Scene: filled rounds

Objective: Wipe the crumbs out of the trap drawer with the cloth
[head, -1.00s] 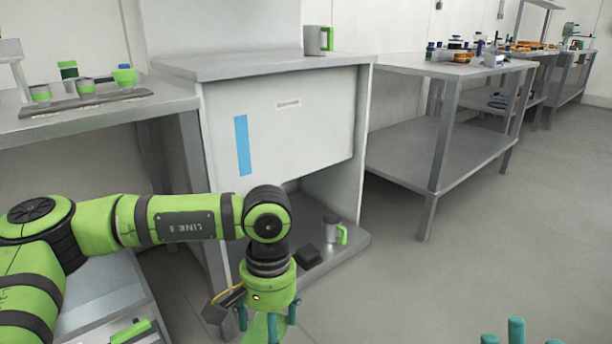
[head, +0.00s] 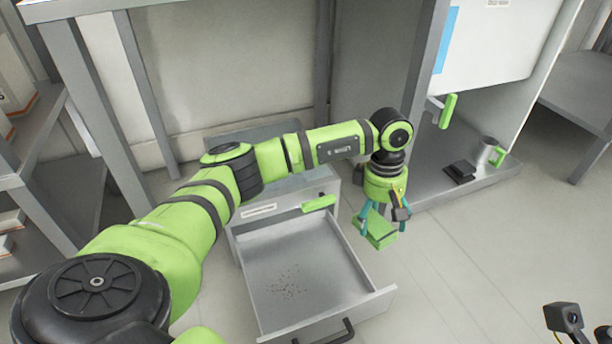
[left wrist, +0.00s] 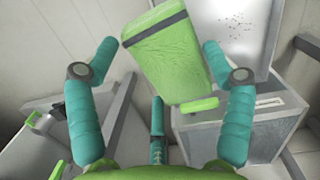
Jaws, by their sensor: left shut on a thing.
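The green cloth (head: 381,231) is a folded pad with a dark band near one end, seen in the left wrist view (left wrist: 166,62). My left gripper (head: 379,217) is shut on it, with teal fingers on either side. It holds the cloth in the air, just right of the drawer in the head view. The grey trap drawer (head: 325,256) is pulled open. Reddish-brown crumbs (head: 284,287) lie scattered on its floor, and they also show in the left wrist view (left wrist: 238,21).
A dark handle (head: 330,335) is on the drawer front. A mug (head: 487,152) and a black block (head: 460,171) stand on a low shelf at right. Floor right of the drawer is clear.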

